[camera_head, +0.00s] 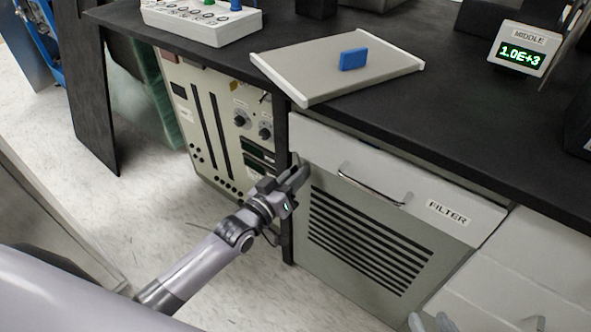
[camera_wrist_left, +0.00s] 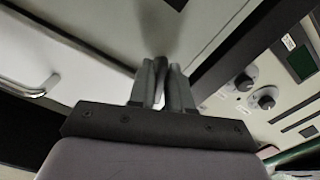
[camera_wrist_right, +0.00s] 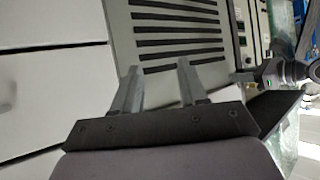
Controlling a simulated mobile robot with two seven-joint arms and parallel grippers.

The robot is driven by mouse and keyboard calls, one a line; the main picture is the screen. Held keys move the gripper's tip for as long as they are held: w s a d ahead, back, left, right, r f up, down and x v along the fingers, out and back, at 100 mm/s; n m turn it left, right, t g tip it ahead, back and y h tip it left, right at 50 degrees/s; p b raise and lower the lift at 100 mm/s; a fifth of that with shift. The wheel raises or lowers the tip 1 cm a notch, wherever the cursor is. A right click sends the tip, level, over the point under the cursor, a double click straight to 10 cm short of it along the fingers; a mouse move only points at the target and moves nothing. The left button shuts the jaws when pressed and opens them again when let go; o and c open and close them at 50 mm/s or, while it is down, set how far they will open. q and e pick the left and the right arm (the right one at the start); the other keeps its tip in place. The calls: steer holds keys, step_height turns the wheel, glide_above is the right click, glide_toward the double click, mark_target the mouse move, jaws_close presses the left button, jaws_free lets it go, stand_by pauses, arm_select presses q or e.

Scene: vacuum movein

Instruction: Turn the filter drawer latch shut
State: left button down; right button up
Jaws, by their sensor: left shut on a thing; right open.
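The white filter drawer (camera_head: 320,148), labelled FILTER, sits under the black worktop with its front flush above the louvred panel. Its bar handle (camera_head: 370,190) also shows in the left wrist view (camera_wrist_left: 40,88). My left gripper (camera_head: 297,174) is at the drawer's left edge. In the left wrist view its fingers (camera_wrist_left: 162,76) are close together on a small grey piece, which looks like the latch. The fingers hide most of it, so I cannot tell its angle. My right gripper (camera_wrist_right: 155,75) is open and empty in front of the louvred panel (camera_wrist_right: 180,30), low in the head view.
A grey tray (camera_head: 300,75) with a blue block (camera_head: 353,59) lies on the worktop (camera_head: 470,110). A display reading 1.0E+3 (camera_head: 520,57) stands at the right. A rack with knobs (camera_head: 235,125) is left of the drawer. White drawers (camera_head: 530,260) are at the lower right.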

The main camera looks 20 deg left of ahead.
arm_select(q)
steer(key=m+p, duration=0.1)
steer(key=m, duration=0.2)
steer(key=shift+m, duration=0.3)
steer(key=shift+m+p, duration=0.4)
steer(key=shift+m, duration=0.3)
arm_select(e)
steer(key=shift+s+d+f+m+h, duration=0.3)
steer(key=shift+s+d, duration=0.05)
steer(key=shift+d, duration=0.35)
arm_select(q)
steer(key=c, duration=1.2)
jaws_free()
steer(key=shift+c, duration=0.2)
